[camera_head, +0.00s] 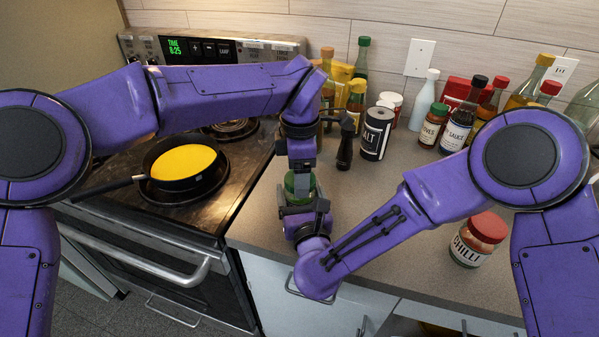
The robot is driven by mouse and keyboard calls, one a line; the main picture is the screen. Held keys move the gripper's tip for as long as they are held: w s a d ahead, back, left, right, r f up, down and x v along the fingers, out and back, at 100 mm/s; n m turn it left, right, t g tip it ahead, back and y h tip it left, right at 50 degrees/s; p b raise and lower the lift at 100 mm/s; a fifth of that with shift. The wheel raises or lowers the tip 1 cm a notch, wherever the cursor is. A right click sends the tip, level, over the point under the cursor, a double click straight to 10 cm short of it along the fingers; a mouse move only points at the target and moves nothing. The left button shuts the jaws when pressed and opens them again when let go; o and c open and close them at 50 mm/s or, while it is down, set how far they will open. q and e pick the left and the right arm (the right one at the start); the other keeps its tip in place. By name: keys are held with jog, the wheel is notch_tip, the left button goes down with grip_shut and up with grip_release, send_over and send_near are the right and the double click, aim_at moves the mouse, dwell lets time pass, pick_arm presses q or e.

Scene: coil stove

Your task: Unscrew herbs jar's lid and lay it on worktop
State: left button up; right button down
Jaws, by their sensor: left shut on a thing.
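The herbs jar (290,186) stands on the worktop (262,208) near the front edge, just right of the stove. Only a green part of it shows; my arms hide its label and most of its body. My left gripper (301,172) points straight down from above and is shut on the jar's lid, which the gripper mostly covers. My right gripper (304,208) reaches in low from the front right, at the jar's body.
A pan (184,165) with yellow contents sits on the coil stove (240,170) at left. A chilli jar (478,240) with a red lid stands at the right. Bottles, a salt canister (376,134) and a green-lidded jar (433,127) crowd the back.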

pick_arm(q)
jog(key=n, duration=2.4)
jog(key=shift+r, duration=0.2)
jog(key=shift+d+r, duration=0.1)
jog(key=shift+r, duration=0.85)
